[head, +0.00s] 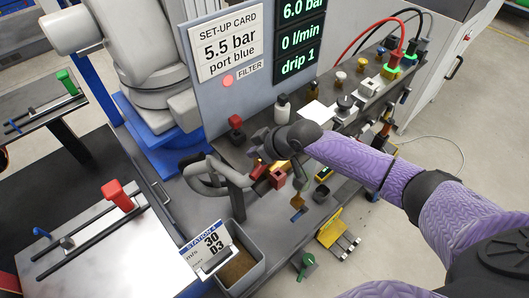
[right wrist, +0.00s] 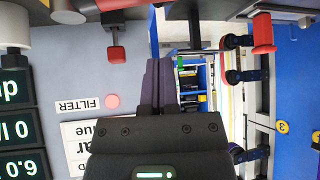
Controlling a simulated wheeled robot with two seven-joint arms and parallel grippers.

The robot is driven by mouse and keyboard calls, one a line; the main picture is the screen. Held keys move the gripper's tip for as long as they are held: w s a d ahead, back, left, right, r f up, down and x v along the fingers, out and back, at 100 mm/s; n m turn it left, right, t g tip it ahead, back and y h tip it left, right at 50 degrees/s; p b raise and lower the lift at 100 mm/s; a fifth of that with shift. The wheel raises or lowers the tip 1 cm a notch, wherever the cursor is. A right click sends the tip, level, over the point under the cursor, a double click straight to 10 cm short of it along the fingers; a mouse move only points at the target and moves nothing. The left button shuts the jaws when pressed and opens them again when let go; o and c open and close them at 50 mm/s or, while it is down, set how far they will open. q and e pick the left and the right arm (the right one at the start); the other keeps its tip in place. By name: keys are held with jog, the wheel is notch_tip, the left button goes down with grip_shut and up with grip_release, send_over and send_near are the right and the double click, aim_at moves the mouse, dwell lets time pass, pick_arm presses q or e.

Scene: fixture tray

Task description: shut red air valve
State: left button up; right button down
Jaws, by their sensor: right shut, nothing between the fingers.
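A small dark red knob (head: 236,121) stands on the grey bench below the panel in the head view. A red knob on a dark stem also shows in the right wrist view (right wrist: 116,53); I cannot tell for sure that it is the same one or that it is the air valve. My right gripper (head: 256,139) reaches in from the right over the bench, close to the knob but apart from it. Its fingers (right wrist: 163,82) are together and empty in the right wrist view. My left gripper is not in view.
A grey bin (head: 257,258) is at the front. A red-handled clamp (head: 118,196) is at left. Hoses rise at the far right.

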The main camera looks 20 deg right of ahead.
jog(key=b+x, duration=0.3)
jog(key=x, duration=0.3)
jog(key=shift+f, duration=0.35)
jog(key=shift+s+d, duration=0.15)
jog(key=shift+s, duration=0.05)
jog(key=shift+s+d+p, duration=0.65)
jog(key=shift+s+d, duration=0.05)
jog(key=shift+s, duration=0.3)
jog(key=shift+s+d+f, duration=0.15)
jog(key=shift+s+f, duration=0.05)
jog(key=shift+s, duration=0.1)
